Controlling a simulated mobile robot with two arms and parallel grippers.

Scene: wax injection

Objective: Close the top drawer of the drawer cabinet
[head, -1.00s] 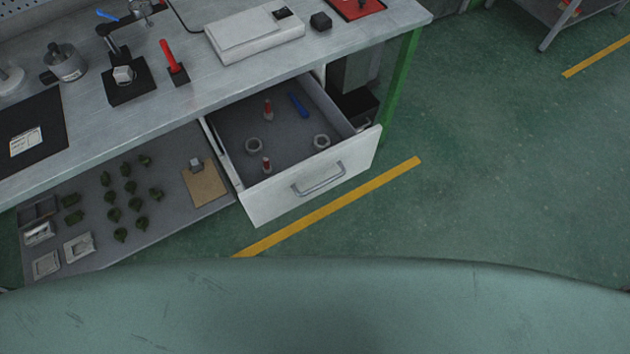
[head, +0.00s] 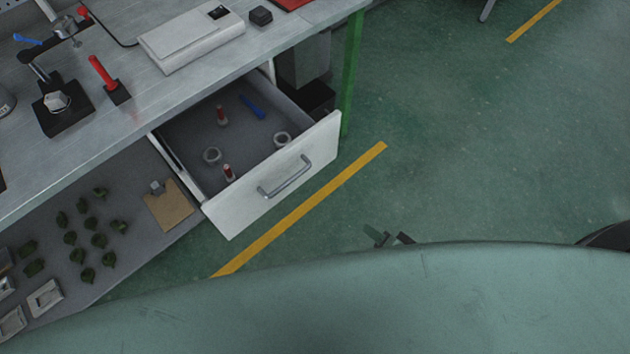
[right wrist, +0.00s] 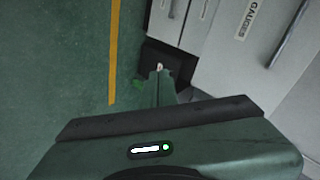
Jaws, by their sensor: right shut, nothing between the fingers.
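The white top drawer (head: 262,190) under the workbench stands pulled out in the head view, with a grey bar handle (head: 285,177) on its front. Inside lie two grey rings, two small red-tipped items and a blue item (head: 252,107). My right gripper (head: 390,238) shows as small dark fingertips above my body's edge, apart from the drawer and right of and below its front. In the right wrist view the fingers (right wrist: 158,74) are shut and empty. White cabinet fronts (right wrist: 228,45), one labelled GAUGES, are at the upper right there. My left gripper is out of view.
The workbench (head: 130,105) holds a white device (head: 190,35), a red-handled tool (head: 103,72) and a stand. A lower shelf (head: 120,190) carries several green parts and a clipboard. Green floor with a yellow line (head: 310,205) is clear in front of the drawer.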

